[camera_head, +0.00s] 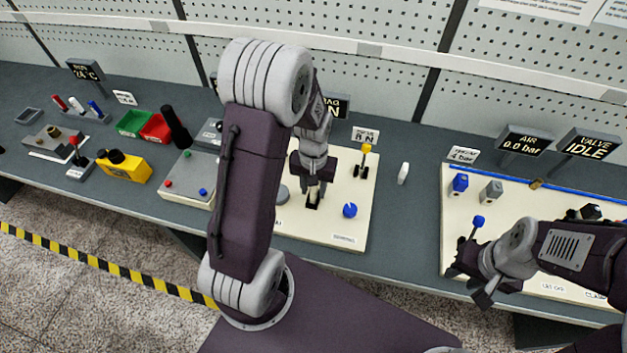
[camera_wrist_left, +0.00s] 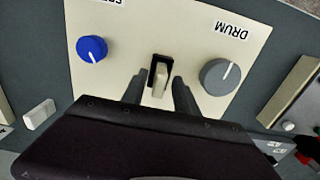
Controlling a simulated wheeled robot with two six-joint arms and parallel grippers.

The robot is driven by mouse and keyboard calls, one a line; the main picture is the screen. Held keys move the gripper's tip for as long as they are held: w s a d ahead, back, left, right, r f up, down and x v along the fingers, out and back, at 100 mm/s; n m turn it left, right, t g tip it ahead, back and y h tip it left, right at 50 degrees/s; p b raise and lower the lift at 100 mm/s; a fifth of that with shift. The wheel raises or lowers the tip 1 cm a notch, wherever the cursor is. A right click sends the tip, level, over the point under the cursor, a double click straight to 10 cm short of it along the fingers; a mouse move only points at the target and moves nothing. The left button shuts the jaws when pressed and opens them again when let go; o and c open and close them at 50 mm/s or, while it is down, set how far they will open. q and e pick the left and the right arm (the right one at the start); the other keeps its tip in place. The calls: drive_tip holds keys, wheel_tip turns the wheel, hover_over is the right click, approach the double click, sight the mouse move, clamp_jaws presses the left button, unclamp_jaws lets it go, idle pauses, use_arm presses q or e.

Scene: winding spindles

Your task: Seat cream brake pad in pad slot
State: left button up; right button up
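The cream brake pad (camera_wrist_left: 159,88) stands at the dark pad slot (camera_wrist_left: 159,68) in the cream panel, with its lower end appearing to be in the opening. How deep it sits cannot be told. My left gripper (camera_wrist_left: 161,80) has a finger on each side of the pad, with narrow gaps showing, so it looks open around it. In the head view my left gripper (camera_head: 313,188) points down over the slot (camera_head: 312,201), and its fingers partly hide the pad. My right gripper (camera_head: 472,284) is open and empty, over the front left of the right-hand panel.
A blue knob (camera_head: 350,210) and a yellow-topped lever (camera_head: 364,155) are on the cream panel (camera_head: 335,235). The grey drum knob (camera_wrist_left: 220,76) is close beside the slot. A small white block (camera_head: 403,173) stands on the bench between the panels. The right panel (camera_head: 455,205) holds blue and grey fittings.

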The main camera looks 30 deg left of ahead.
sight(314, 189)
use_arm(q)
wheel_tip(314, 189, up, 11)
drive_tip(key=s+d+f+m, duration=0.1)
drive_tip(key=s+d+f, duration=0.1)
drive_tip(key=s, duration=0.2)
drive_tip(key=s+d+f+m+t, duration=0.1)
drive_tip(key=s+d+f, duration=0.1)
drive_tip(key=s+d, duration=0.1)
drive_tip(key=shift+s+p, duration=0.4)
drive_tip(key=shift+s, duration=0.3)
drive_tip(key=shift+w+a+f, duration=0.1)
drive_tip(key=shift+w+f, duration=0.05)
idle(0.5)
